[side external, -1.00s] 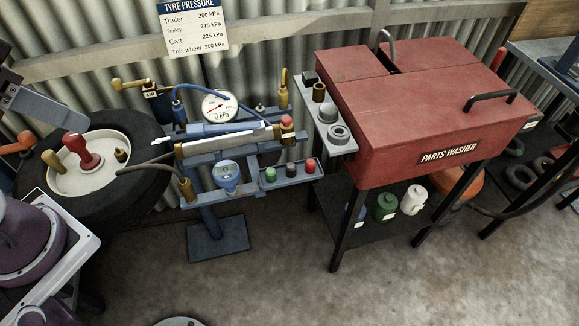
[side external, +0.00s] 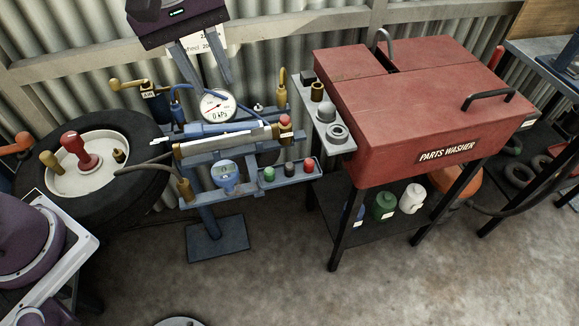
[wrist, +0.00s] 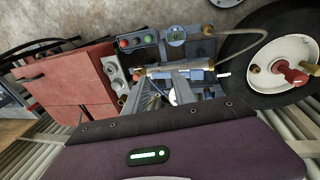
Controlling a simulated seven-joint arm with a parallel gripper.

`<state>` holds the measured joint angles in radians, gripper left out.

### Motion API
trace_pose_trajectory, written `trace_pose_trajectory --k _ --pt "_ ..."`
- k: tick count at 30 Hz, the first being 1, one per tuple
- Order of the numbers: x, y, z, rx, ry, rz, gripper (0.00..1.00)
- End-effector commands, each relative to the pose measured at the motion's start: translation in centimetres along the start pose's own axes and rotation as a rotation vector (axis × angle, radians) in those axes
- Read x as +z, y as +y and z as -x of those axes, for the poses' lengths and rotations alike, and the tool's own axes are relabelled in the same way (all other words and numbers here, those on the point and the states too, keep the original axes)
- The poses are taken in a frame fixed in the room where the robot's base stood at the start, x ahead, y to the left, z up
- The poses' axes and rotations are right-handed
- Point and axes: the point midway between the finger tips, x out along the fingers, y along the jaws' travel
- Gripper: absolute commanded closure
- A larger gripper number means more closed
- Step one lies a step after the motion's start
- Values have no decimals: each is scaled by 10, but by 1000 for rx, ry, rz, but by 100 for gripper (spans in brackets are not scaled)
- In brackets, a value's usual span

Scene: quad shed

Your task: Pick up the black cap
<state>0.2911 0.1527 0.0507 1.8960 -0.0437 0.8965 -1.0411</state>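The black cap (side external: 290,169) stands in a small blue tray (side external: 294,181) at the front right of the blue tyre stand, between a green cap (side external: 269,174) and a red cap (side external: 309,167). In the wrist view the black cap (wrist: 136,41) is small and dark between the red and green ones. My gripper (side external: 212,84) is at the top of the side view, fingers apart and pointing down, empty. It is above and left of the tray, near the gauge.
A pressure gauge (side external: 217,105), a tube (side external: 225,143) and brass fittings crowd the stand above the tray. A tyre (side external: 98,135) with a red knob lies at left. A red parts washer (side external: 420,110) with a grey side shelf (side external: 331,125) stands at right.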

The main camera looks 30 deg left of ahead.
Motion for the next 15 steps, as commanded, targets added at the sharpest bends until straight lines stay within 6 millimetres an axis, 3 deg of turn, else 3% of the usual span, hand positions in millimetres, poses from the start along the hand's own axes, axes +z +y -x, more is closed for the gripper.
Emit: trace_pose_trajectory --k 1,3,6,9,15 --pt "4 24 -32 -47 -24 93 69" --pt "11 51 -75 -99 -37 246 69" --pt "25 74 -127 -158 -34 409 69" --pt "35 82 -157 -191 -25 502 69" --pt "39 81 -186 -203 -21 540 69"
